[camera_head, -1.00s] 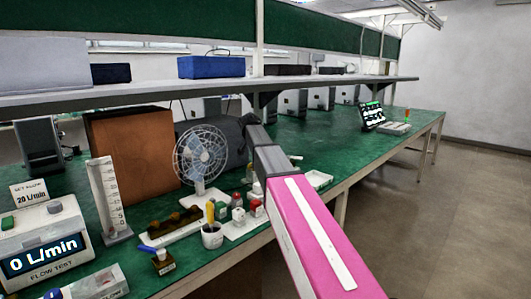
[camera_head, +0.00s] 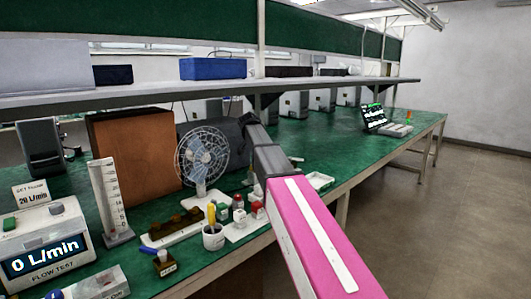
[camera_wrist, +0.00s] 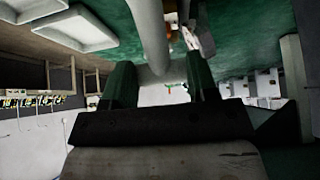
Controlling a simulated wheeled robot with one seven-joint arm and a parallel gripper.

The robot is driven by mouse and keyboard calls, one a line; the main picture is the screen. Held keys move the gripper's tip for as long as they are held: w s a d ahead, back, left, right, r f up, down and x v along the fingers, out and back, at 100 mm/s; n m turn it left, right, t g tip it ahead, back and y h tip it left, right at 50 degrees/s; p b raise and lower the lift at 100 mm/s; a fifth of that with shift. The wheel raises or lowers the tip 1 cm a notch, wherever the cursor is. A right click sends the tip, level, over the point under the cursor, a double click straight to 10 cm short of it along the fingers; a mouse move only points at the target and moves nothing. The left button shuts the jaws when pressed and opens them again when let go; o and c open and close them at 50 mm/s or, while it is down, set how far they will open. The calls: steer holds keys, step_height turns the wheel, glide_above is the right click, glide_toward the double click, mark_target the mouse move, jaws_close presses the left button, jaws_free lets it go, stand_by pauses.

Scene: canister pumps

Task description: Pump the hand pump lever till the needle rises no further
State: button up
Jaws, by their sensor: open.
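In the wrist view my gripper (camera_wrist: 158,62) is open, with its two dark green fingers apart. A pale grey rounded bar (camera_wrist: 148,30) comes down from the top edge into the space between the fingertips. I cannot tell whether this bar is the pump lever or whether the fingers touch it. In the head view my arm reaches over the bench and hides what lies behind it, and the gripper itself cannot be made out. No gauge needle can be made out in either view.
A flow tester (camera_head: 45,248) reading 0 L/min stands at the left of the green bench (camera_head: 330,148). A fan (camera_head: 203,155), a brown box (camera_head: 135,150) and a cup (camera_head: 213,237) stand left of my arm. A shelf (camera_head: 330,82) runs above. White trays (camera_wrist: 75,32) show in the wrist view.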

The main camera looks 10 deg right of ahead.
steer(key=v, duration=0.9)
steer(key=shift+r, duration=0.25)
steer(key=shift+s+a, duration=0.1)
steer(key=shift+s, duration=0.05)
